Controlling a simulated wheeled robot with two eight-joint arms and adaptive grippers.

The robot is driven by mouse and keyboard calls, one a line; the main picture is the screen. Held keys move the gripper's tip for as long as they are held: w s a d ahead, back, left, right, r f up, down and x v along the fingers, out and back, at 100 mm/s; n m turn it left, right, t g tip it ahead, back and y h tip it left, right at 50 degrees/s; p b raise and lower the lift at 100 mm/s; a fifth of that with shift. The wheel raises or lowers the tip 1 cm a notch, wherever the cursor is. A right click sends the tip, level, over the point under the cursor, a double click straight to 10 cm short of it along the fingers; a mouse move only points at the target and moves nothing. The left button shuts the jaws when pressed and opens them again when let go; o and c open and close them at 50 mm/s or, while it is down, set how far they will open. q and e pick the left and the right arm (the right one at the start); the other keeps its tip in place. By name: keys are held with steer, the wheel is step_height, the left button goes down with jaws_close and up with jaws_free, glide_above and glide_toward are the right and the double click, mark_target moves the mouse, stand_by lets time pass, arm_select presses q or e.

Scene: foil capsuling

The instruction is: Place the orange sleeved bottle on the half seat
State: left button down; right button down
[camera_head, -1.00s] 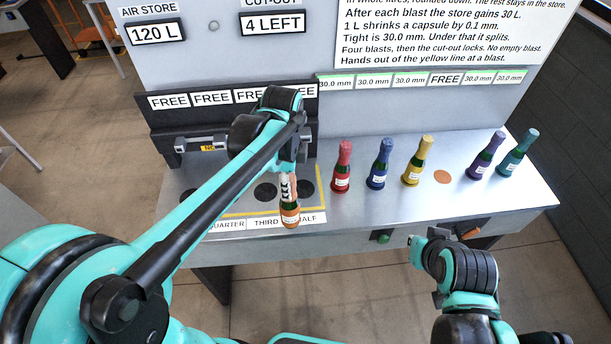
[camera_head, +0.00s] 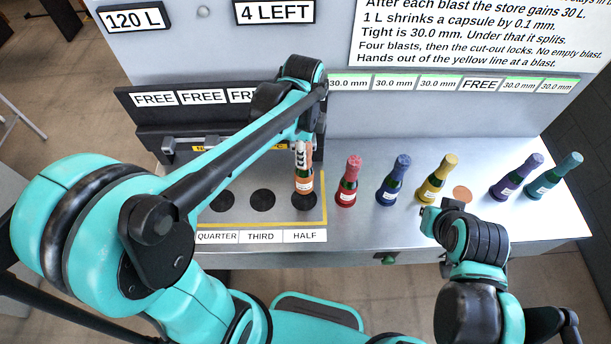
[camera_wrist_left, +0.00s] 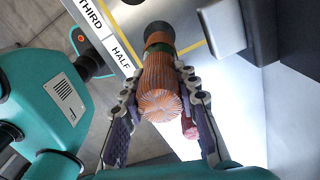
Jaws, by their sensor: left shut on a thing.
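The orange sleeved bottle (camera_head: 303,186) stands upright at the half seat (camera_head: 313,199), a dark disc behind the HALF label (camera_head: 305,236). The disc shows around its base; I cannot tell whether the base touches it. My left gripper (camera_head: 301,154) is shut on the bottle's upper, sleeved part from above. In the left wrist view the two fingers (camera_wrist_left: 160,88) lie on either side of the ribbed orange sleeve (camera_wrist_left: 160,100), with the base pointing away. My right gripper (camera_head: 441,209) is near the bench's front edge; its fingers are not clear.
The red bottle (camera_head: 348,181) stands close to the right of the orange one. Blue (camera_head: 392,182), yellow (camera_head: 436,181), purple (camera_head: 517,178) and teal (camera_head: 555,177) bottles stand farther right. The quarter and third (camera_head: 262,201) seats are empty. A dark housing (camera_head: 140,125) rises behind the seats.

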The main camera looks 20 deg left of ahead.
arm_select(q)
step_height(320, 180, down, 7)
steer(key=shift+b, duration=0.45)
steer(key=shift+s, duration=0.1)
steer(key=shift+f, duration=0.15)
steer(key=c, duration=1.1)
jaws_free()
steer(key=shift+c, duration=0.2)
